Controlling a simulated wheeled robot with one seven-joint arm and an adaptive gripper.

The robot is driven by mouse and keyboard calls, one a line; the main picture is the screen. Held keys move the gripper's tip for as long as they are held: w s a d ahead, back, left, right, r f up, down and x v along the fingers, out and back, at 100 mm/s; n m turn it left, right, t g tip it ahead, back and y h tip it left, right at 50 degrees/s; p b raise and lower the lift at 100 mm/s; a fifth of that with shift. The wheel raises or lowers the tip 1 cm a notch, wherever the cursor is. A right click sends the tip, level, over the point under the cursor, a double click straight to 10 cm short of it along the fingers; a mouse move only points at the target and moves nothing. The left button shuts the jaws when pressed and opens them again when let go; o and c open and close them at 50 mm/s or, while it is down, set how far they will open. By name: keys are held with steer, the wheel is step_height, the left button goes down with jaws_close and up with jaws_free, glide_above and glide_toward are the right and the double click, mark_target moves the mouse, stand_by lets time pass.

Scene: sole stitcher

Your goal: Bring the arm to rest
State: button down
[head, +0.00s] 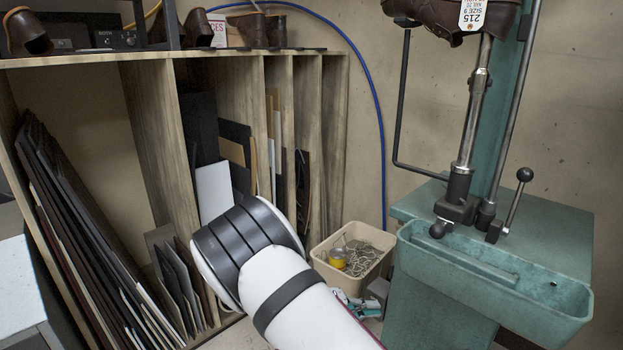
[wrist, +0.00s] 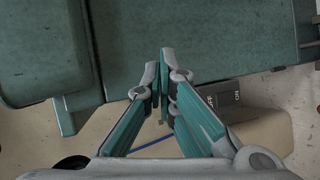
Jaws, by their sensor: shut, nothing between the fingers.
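My gripper (wrist: 161,88) shows in the wrist view, its two teal-and-grey fingers drawn together at the tips with nothing between them. Beyond the fingertips is a teal machine surface (wrist: 215,35); whether the fingers touch it I cannot tell. In the head view my white arm (head: 290,295) with a dark grey banded joint rises from the lower middle.
The green stitcher (head: 440,300) with its trough stands at the right, a brown shoe (head: 455,22) above it. A beige bin (head: 377,278) stands on the floor beyond my arm. A wooden rack (head: 170,150) of sheets fills the left. A switch labelled ON and OFF (wrist: 230,97) lies near my fingers.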

steer(key=s+d+r+m+g+y, duration=0.2)
steer(key=s+d+r+g+y, duration=0.15)
steer(key=s+r, duration=0.65)
steer(key=s+d+r+m+g+y, duration=0.25)
steer(key=s+d+r+y, duration=0.2)
steer(key=s+r, duration=0.6)
steer(key=s+a+r+n+t+y, duration=0.1)
steer(key=s+a+r+y, duration=0.15)
steer(key=s, duration=0.75)
steer(key=s+a+r+n+t+y, duration=0.1)
steer(key=s+r+y, duration=0.25)
steer(key=s, duration=0.75)
step_height(320, 180, up, 30)
steer(key=t+p, duration=0.4)
steer(key=p, duration=2.3)
steer(key=shift+d, duration=0.4)
steer(key=shift+f+m, duration=0.1)
steer(key=shift+m, duration=0.15)
